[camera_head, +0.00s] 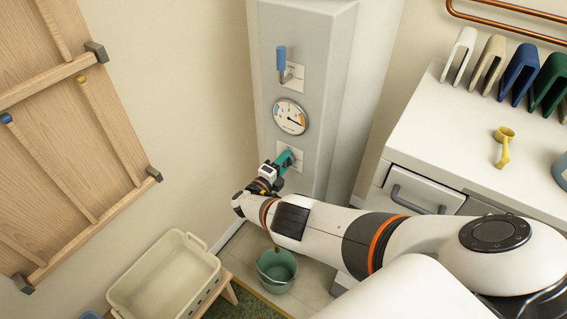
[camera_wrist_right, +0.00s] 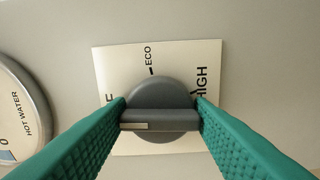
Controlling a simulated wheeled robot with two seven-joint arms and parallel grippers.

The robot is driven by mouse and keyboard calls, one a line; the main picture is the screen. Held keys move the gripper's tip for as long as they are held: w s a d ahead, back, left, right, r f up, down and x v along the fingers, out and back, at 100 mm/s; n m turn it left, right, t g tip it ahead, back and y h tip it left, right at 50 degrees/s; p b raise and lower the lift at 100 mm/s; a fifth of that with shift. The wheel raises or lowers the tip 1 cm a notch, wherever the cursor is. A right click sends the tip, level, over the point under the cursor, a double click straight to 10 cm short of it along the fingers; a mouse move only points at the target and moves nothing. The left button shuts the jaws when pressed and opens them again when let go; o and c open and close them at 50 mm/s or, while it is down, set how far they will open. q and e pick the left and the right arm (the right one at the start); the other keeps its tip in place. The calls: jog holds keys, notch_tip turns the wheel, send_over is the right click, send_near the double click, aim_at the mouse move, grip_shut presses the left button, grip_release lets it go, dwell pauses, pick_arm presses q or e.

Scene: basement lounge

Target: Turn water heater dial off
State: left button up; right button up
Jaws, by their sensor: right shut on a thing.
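The grey water heater dial (camera_wrist_right: 160,92) sits on a pale plate (camera_wrist_right: 118,68) marked ECO at the top, HIGH on the right and a partly hidden label ending in F on the left, in the right wrist view. Its raised bar lies level there, with a light strip at its left end. My right gripper (camera_head: 283,162), with green fingers, is shut on the bar, one finger at each end. In the head view the gripper hides most of the dial on the tall grey water heater (camera_head: 327,100). My left gripper is not in view.
A round gauge (camera_head: 290,117) and a blue-handled lever (camera_head: 281,60) sit above the dial. A white cabinet (camera_head: 440,120) stands to the right, a green bucket (camera_head: 277,270) on the floor below, and a cream basket (camera_head: 165,275) at the lower left.

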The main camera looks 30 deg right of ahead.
jog(key=shift+n, duration=0.5)
dwell(0.3)
jog(key=o, duration=1)
jog(key=shift+p+v, duration=1.35)
jog(key=shift+v, duration=4.7)
